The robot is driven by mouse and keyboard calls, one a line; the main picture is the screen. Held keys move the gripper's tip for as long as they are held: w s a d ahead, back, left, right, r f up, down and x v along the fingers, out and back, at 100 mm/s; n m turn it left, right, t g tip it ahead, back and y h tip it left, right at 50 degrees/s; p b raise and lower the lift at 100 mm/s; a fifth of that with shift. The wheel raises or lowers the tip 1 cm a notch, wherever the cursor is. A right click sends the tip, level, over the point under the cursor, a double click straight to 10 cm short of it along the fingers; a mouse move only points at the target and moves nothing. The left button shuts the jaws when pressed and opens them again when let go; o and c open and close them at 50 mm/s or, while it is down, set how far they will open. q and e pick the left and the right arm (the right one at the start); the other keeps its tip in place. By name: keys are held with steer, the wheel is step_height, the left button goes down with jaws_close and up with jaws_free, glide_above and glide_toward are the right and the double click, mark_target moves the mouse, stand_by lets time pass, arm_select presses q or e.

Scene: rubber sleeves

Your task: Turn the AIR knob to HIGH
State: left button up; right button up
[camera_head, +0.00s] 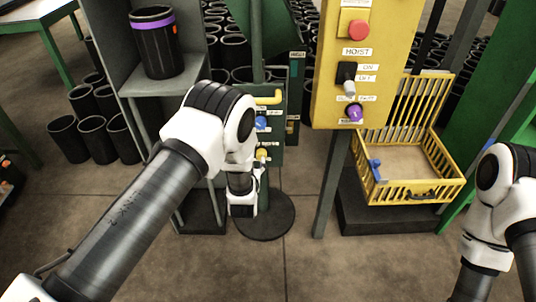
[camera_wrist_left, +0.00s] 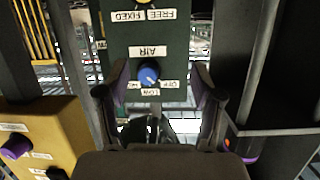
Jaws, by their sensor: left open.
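The AIR knob (camera_head: 262,123) is a round blue knob on a dark green panel (camera_head: 278,100), just right of my left wrist in the head view. In the left wrist view, which looks upside down, the blue AIR knob (camera_wrist_left: 148,73) sits under the AIR label, with OFF, LOW and a partly covered label around it. My left gripper (camera_wrist_left: 162,82) is open, its two fingers either side of the knob in that view, and nothing is held. I cannot tell whether they touch the knob or which way it points. My right gripper is out of view.
A yellow HOIST box (camera_head: 361,75) with a red button, a switch and a purple knob stands right of the panel. A yellow basket (camera_head: 410,190) is beyond it. A grey shelf (camera_head: 165,82) with a black sleeve (camera_head: 158,45) is at left. A yellow knob (camera_head: 263,154) sits below the AIR knob.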

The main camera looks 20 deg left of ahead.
mark_target(261, 126)
arm_select(q)
steer(key=w+r+t+b, duration=0.1)
steer(key=w, duration=0.3)
steer(key=w+r+t+y, duration=0.1)
steer(key=w, duration=0.3)
steer(key=w+r+n+t+b, duration=0.1)
steer(key=w+r, duration=0.1)
steer(key=w, duration=0.3)
steer(key=shift+a+b, duration=0.15)
steer(key=shift+b, duration=0.15)
steer(key=c, duration=1.2)
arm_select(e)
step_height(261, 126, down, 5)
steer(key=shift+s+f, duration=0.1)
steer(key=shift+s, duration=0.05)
